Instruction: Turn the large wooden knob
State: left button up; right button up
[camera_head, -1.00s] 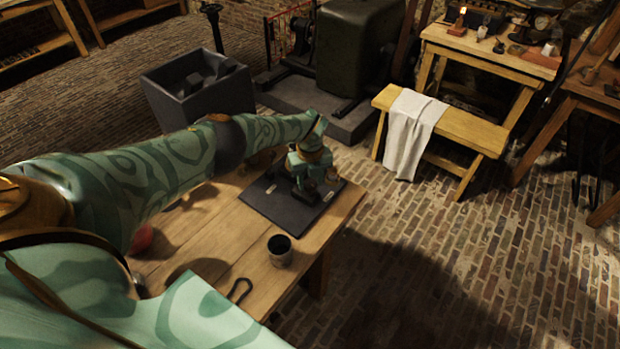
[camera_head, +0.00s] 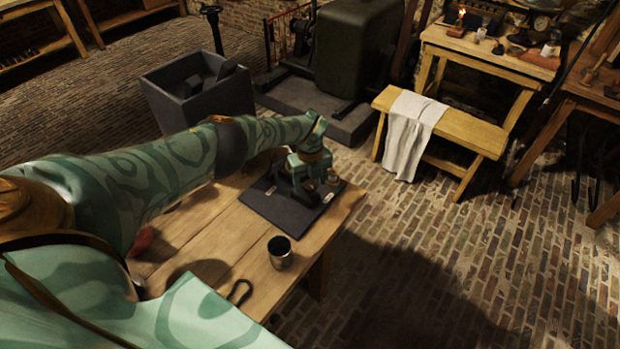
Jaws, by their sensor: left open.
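A dark flat board (camera_head: 268,206) lies on the wooden table (camera_head: 205,230), near its far right corner. My left arm reaches over the table from the left, and my left gripper (camera_head: 307,197) points down over the board. Its jaws are open. They are small and dark against the board, so I cannot tell whether they touch anything. I cannot make out the large wooden knob clearly; the wrist and fingers cover that part of the board. A small brownish fitting (camera_head: 333,177) shows at the board's right side, beside the gripper. My right gripper is out of view.
A metal cup (camera_head: 280,254) stands in front of the board, near the table's right edge. A dark hook-shaped piece (camera_head: 240,291) lies closer to me. A grey bin (camera_head: 200,98) stands beyond the table. A bench (camera_head: 468,131) with a white cloth (camera_head: 412,135) stands right, across open brick floor.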

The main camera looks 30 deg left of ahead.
pick_arm(q)
notch_tip(320, 180, up, 9)
jog(key=p, duration=0.4)
jog(key=shift+f+p, duration=0.2)
jog(key=shift+p, duration=0.2)
notch_tip(320, 180, up, 7)
jog(key=p, duration=0.2)
send_over(310, 183)
jog(key=shift+s+r, duration=0.15)
jog(key=shift+r, duration=0.2)
